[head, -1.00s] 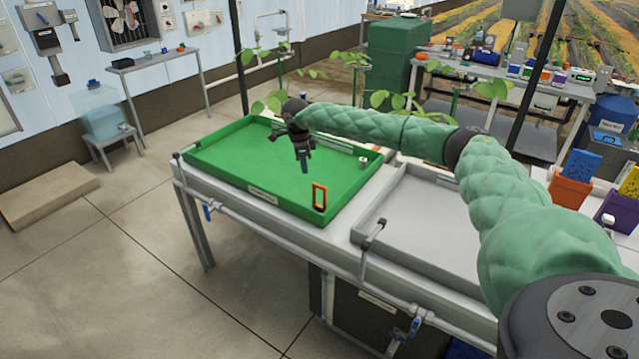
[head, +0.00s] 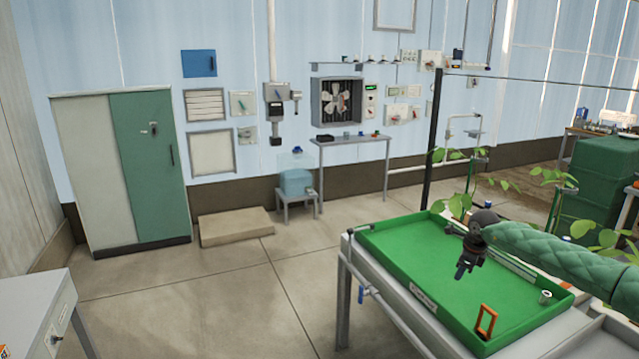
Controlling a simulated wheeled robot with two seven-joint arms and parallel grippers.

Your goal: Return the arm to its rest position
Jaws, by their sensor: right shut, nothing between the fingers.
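My right arm, in a green quilted sleeve, comes in from the right edge in the head view. Its dark right gripper (head: 461,271) hangs above the green tray (head: 405,262), pointing down, shut and empty. An orange frame-shaped piece (head: 486,321) stands in the tray's near right corner, apart from the gripper. A small metal cup-like piece (head: 545,297) is at the tray's right end. My left gripper does not show.
The tray is on a metal bench with a pipe and blue valve (head: 361,294) at its near left. A green and white cabinet (head: 147,180), a low platform (head: 236,226) and a small blue tank (head: 296,181) stand by the wall. The floor between is clear.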

